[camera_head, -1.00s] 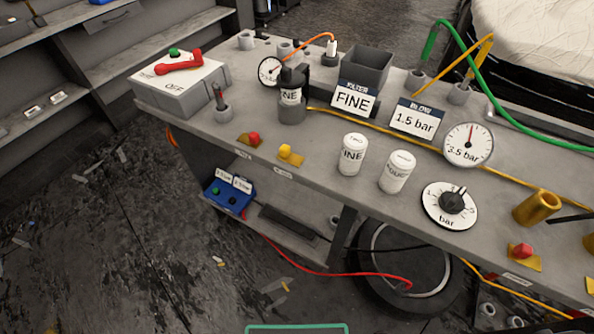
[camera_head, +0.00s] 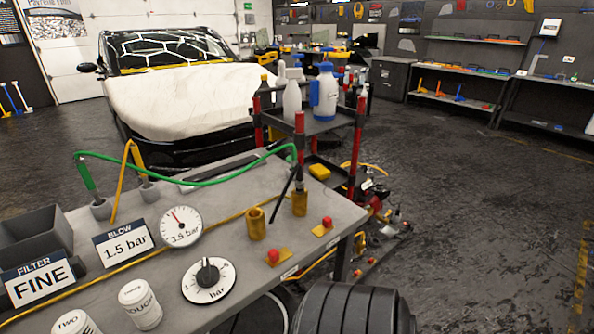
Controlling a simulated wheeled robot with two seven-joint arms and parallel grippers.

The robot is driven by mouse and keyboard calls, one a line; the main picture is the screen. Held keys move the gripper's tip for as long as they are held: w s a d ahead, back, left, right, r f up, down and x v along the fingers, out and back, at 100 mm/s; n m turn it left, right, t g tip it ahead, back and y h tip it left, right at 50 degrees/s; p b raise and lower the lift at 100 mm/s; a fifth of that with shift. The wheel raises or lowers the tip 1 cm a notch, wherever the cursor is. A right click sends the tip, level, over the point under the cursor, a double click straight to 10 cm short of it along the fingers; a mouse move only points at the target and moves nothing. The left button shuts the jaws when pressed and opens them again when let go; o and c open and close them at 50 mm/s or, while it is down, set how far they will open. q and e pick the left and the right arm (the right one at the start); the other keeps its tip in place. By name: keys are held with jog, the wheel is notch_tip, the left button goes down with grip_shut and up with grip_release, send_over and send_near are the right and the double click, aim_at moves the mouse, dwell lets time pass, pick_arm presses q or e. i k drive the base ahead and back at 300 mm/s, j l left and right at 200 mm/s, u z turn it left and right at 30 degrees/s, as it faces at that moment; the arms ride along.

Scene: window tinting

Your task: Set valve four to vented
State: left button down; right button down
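Two small valves show on the grey bench (camera_head: 235,195) near its right front edge. The nearer valve (camera_head: 273,256) has a red knob on a yellow plate, and the other valve (camera_head: 327,223) with the same look is farther right, near the bench end. Small white labels sit on the front edge below them, too small to read, so I cannot tell which is valve four or how each is set. Neither of my grippers is in view.
A dial marked bar (camera_head: 208,280), a pressure gauge (camera_head: 181,226), white canisters (camera_head: 140,303) and brass cups (camera_head: 256,224) stand on the bench. A black ribbed round object (camera_head: 355,310) is below its front edge. A cart (camera_head: 335,125) stands behind; the floor at right is clear.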

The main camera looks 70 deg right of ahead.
aim_at(327, 221)
jog(key=z, duration=2.45)
